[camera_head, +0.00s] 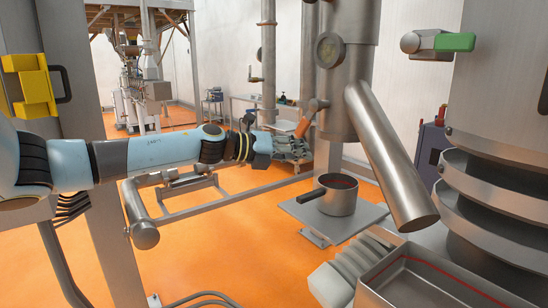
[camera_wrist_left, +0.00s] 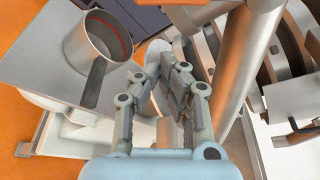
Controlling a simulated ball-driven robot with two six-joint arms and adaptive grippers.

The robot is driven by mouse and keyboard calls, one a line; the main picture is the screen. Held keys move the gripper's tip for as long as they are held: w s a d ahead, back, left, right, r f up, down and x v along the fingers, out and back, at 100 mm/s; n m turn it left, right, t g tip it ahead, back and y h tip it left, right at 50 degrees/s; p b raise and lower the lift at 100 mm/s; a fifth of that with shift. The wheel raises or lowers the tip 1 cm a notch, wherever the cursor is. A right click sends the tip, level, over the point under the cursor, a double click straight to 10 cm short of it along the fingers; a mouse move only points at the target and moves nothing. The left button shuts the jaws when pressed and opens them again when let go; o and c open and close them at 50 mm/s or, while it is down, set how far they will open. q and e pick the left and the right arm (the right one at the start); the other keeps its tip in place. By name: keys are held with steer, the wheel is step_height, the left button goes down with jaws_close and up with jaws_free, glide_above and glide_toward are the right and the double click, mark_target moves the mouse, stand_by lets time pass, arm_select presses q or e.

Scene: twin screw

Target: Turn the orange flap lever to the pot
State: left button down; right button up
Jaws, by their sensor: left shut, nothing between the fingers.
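The orange flap lever (camera_head: 306,120) sticks out to the left of the upright steel pipe, its lower end close to my left gripper. My left gripper (camera_head: 304,150) is shut and empty just below and beside the lever; whether they touch I cannot tell. The pot (camera_wrist_left: 92,42) is also in the left wrist view.
A slanted steel pipe (camera_head: 392,155) comes down to the right of the pot. A metal plate (camera_head: 300,212) carries the pot. A steel tray (camera_head: 440,285) stands at the front right. A lever with a green grip (camera_head: 455,42) is at the upper right. Orange floor lies open at left.

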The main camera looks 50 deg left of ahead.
arm_select(q)
steer(key=p+v, duration=0.5)
steer(key=v, duration=0.2)
steer(key=shift+s+a, duration=0.3)
steer(key=shift+s, duration=0.05)
arm_select(e)
steer(key=r, duration=0.1)
steer(key=a+r, duration=0.1)
steer(key=r, duration=0.3)
steer(key=shift+a+r, duration=0.15)
steer(key=shift+a, duration=0.25)
arm_select(q)
steer(key=shift+f, duration=0.15)
arm_select(e)
steer(key=shift+a, duration=0.1)
